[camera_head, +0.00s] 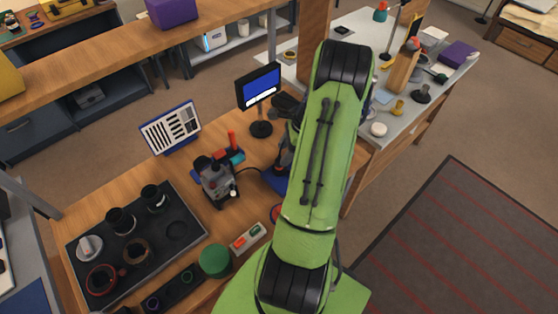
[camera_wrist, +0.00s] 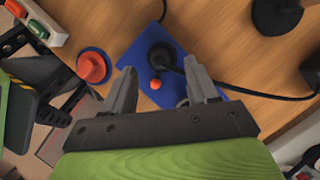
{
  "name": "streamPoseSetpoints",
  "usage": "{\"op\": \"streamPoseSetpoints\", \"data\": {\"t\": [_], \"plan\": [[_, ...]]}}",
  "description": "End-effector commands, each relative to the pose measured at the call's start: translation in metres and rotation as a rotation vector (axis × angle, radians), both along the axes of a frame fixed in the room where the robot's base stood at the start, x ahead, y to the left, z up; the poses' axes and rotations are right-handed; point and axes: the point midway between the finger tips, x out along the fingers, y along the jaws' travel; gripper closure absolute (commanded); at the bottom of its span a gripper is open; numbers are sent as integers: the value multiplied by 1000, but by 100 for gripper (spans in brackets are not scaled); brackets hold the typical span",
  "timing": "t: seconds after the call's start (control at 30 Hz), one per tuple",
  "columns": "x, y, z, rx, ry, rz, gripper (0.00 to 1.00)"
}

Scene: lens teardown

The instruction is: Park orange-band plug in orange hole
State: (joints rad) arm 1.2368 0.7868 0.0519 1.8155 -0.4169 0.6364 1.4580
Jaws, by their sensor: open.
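In the wrist view my gripper (camera_wrist: 160,68) is open, its two grey fingers apart and empty. Between them, farther off, is a black round part (camera_wrist: 161,55) with a small orange ball (camera_wrist: 155,84) beside it, on a blue pad (camera_wrist: 131,55). A black cable runs off to the right. I cannot tell whether this part is the orange-band plug. In the head view, a black strip (camera_head: 170,291) with blue-ringed and green-ringed holes lies at the front of the bench. No orange hole can be made out. My green arm hides the gripper's fingertips there.
A red button on a blue base (camera_wrist: 92,66) is left of my gripper. A dark tray (camera_head: 190,252) with lens parts, a grey device (camera_head: 217,180), a green round part (camera_head: 214,261), a switch box (camera_head: 248,238) and a small monitor (camera_head: 259,86) crowd the bench.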

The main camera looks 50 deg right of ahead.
Motion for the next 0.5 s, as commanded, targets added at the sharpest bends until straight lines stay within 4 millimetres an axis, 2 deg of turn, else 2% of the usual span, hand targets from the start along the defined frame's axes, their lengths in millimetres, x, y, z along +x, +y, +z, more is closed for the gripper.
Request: {"op": "streamPoseSetpoints", "data": {"t": [0.03, 0.2, 0.33, 0.5], "plan": [[3, 4, -12, 3, 2, 2, 42], [12, 11, -41, 2, 2, 1, 42], [16, 14, -51, 1, 1, 2, 42], [16, 14, -52, -2, 0, 1, 42]]}}
